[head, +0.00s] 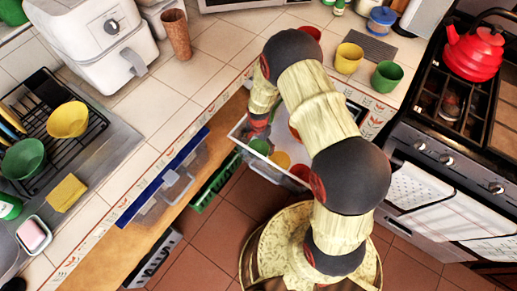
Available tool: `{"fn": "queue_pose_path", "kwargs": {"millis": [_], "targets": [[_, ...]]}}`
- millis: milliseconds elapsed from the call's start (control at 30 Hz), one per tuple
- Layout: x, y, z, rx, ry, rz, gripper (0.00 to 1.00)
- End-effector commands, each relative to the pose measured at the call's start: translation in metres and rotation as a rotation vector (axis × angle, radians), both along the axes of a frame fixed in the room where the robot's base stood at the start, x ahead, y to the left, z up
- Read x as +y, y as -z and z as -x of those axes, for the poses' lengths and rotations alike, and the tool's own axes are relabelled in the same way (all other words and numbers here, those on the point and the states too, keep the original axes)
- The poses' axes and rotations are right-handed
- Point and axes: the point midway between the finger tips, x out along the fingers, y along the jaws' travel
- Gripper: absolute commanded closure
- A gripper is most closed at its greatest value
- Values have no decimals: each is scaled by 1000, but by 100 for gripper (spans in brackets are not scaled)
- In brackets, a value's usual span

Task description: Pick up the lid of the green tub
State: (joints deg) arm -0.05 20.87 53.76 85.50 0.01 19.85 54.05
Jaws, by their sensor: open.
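An open white drawer (238,131) holds several round pieces: a green one (260,146), a yellow one (280,159) and a red one (300,172). They look like lids, but they are small in view. A green tub (387,76) stands open on the counter to the right of the drawer. My gripper (257,129) points down over the left part of the drawer, just above the green piece in the picture. It is open. Its fingertips are small and partly hidden, and I cannot tell whether they touch anything. My arm hides the drawer's middle.
A yellow tub (349,58) and a red tub (312,33) stand on the counter behind my arm. The stove with a red kettle (474,52) is at right. A blue-lidded bin (165,185) and a green crate (215,181) are left of the drawer.

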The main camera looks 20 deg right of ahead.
Motion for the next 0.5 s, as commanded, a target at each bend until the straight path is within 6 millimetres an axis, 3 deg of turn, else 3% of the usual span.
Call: {"fn": "queue_pose_path", "kwargs": {"millis": [67, 500], "targets": [[0, -1, 0, 0, 0, 0, 14], [0, -1, 0, 0, 0, 0, 39]]}}
